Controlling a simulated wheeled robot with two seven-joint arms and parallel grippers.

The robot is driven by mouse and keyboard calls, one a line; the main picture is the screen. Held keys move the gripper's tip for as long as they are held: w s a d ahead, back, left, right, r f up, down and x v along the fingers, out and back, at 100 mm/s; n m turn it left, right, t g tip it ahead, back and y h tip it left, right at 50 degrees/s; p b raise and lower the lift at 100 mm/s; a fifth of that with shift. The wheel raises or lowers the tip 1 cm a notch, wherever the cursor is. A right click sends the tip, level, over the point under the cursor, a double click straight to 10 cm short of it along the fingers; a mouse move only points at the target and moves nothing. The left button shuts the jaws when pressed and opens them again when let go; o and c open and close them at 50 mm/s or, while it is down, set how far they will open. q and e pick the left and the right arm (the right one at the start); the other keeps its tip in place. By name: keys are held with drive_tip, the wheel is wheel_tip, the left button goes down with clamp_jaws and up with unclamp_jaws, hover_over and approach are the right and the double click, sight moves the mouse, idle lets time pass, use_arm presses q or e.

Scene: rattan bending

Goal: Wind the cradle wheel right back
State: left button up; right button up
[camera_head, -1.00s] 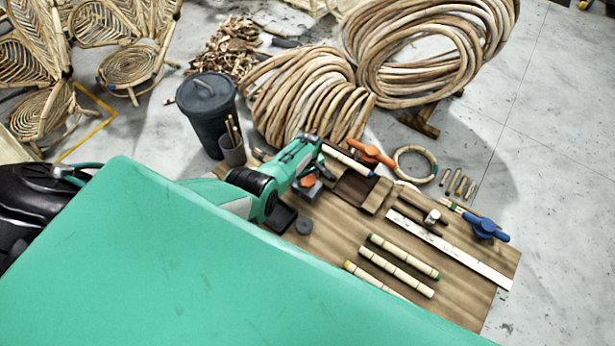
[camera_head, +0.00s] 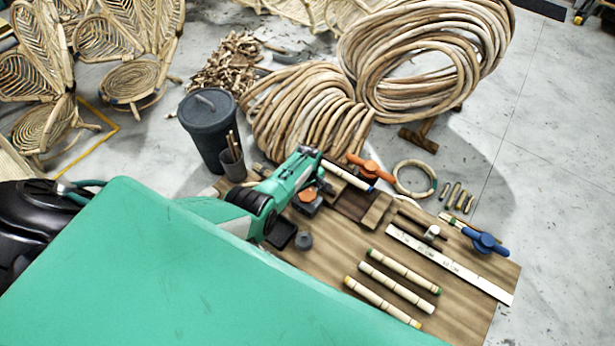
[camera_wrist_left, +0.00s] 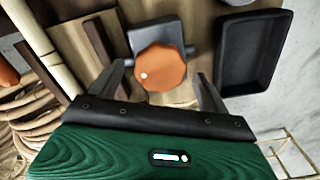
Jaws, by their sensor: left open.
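The cradle wheel is an orange, many-sided knob with a pale dot (camera_wrist_left: 160,67), on a dark grey block. In the head view the orange wheel (camera_head: 307,196) shows just beside my left arm's end, on the wooden bench. My left gripper (camera_wrist_left: 160,74) is open, with one finger on each side of the wheel in the wrist view. I cannot tell whether the fingers touch it. In the head view the left gripper (camera_head: 318,168) is mostly hidden by its own wrist. My right gripper is not in view.
A black tray (camera_wrist_left: 223,82) lies right of the wheel in the wrist view. On the bench are an orange-handled clamp (camera_head: 372,168), a blue clamp (camera_head: 484,243), a white ruler (camera_head: 450,265) and several rattan sticks (camera_head: 405,272). A dark bin (camera_head: 209,130) stands behind.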

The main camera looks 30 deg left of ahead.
sight(308, 194)
use_arm(q)
wheel_tip(308, 194, up, 5)
drive_tip(key=shift+r+p, duration=0.1)
drive_tip(key=shift+p, duration=0.9)
wheel_tip(308, 194, up, 7)
drive_tip(key=p, duration=0.1)
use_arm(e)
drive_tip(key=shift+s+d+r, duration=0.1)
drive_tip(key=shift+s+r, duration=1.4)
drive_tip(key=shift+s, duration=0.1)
